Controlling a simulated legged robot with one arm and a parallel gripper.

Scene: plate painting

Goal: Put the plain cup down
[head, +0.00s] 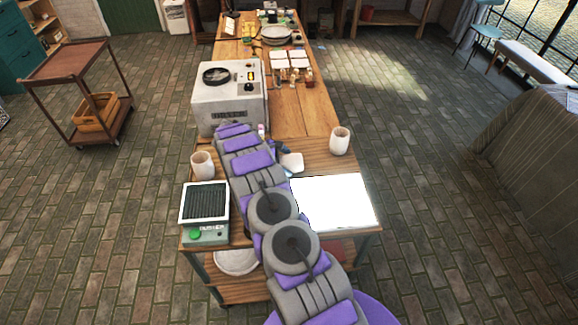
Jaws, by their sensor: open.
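Two pale, plain-looking cups stand upright on the wooden table. One cup (202,165) is at the left edge, behind the green-based device. The other cup (340,140) is at the right edge, behind the bright white panel. I cannot tell which of them the task means. My grey and purple arm reaches over the table between the cups, and its far end is in front of the grey-white machine. My gripper is open at this far end, its fingertips mostly hidden by the arm. Neither cup appears to be in it; both stand apart from the arm.
The grey-white machine (228,103) stands behind the arm's end. A device with a dark ribbed top (205,203) is front left, a glowing white panel (335,202) front right. A small white-tipped tool (291,163) lies mid-table. White tiles and plates stand farther back.

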